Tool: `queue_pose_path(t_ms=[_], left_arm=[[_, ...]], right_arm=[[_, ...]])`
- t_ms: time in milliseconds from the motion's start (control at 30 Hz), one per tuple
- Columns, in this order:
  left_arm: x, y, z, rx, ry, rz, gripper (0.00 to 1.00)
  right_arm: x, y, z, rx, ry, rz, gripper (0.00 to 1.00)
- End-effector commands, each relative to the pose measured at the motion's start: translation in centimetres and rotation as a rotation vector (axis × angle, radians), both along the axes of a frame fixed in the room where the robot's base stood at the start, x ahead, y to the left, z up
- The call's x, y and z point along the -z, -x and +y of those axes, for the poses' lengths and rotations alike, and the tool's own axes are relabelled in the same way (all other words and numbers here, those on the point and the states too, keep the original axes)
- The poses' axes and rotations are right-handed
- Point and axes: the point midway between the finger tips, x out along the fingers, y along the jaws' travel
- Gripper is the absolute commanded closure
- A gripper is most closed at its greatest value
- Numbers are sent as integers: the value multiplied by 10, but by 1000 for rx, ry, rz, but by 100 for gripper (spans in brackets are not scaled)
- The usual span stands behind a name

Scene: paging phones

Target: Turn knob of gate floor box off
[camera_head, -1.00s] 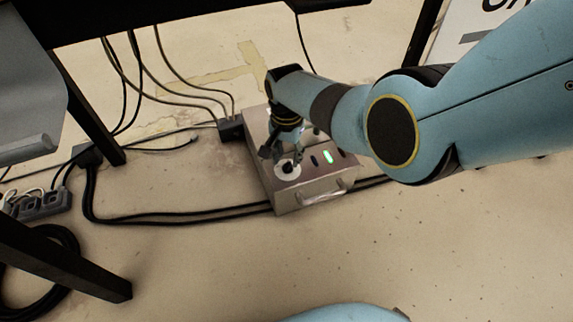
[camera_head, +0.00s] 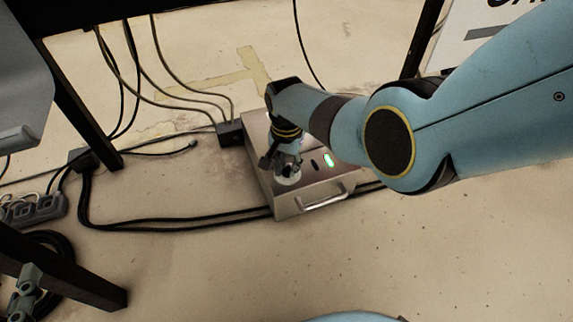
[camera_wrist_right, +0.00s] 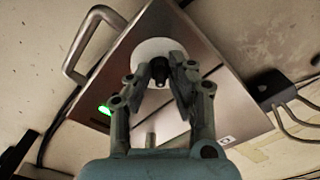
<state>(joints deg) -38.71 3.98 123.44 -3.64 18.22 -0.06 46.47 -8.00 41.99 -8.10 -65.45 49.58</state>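The gate floor box (camera_head: 318,200) is a silver metal box on the floor, and it also fills the middle of the right wrist view (camera_wrist_right: 205,50). Its black knob (camera_wrist_right: 160,73) stands on a white round plate (camera_wrist_right: 150,48). In the head view my right gripper (camera_head: 287,168) is down over the plate (camera_head: 289,180) and hides most of the knob. In the right wrist view its two fingers (camera_wrist_right: 161,83) are apart, one on each side of the knob, with no clear grip on it. My left gripper (camera_head: 27,285) shows partly at the lower left, its fingers unclear.
A green light (camera_head: 329,160) glows on the box, beside a dark switch. A metal handle (camera_head: 322,198) sticks out from its front. Black cables (camera_head: 180,220) run along the floor, and a power strip (camera_head: 35,210) lies at left. Floor at lower right is clear.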

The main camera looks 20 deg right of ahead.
Motion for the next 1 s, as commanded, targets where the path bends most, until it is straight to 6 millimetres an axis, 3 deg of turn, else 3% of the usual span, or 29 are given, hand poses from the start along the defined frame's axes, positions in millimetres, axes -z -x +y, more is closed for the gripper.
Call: queue_pose_path(t_ms=[133, 633, 767, 867, 1000], left_arm=[[0, 0, 0, 0, 0, 1, 60], [4, 2, 1, -4, 0, 25, 60], [17, 11, 2, -8, 0, 80, 60], [39, 33, 4, -19, 1, 177, 60], [54, 48, 6, -27, 1, 251, 60]], right_arm=[[0, 0, 0, 0, 0, 0, 100], [-1, 0, 0, -63, 0, 0, 100], [-1, 0, -1, -139, 1, -1, 100], [-2, 0, -1, -216, 1, -1, 100], [-1, 1, -2, -344, 1, -1, 100]])
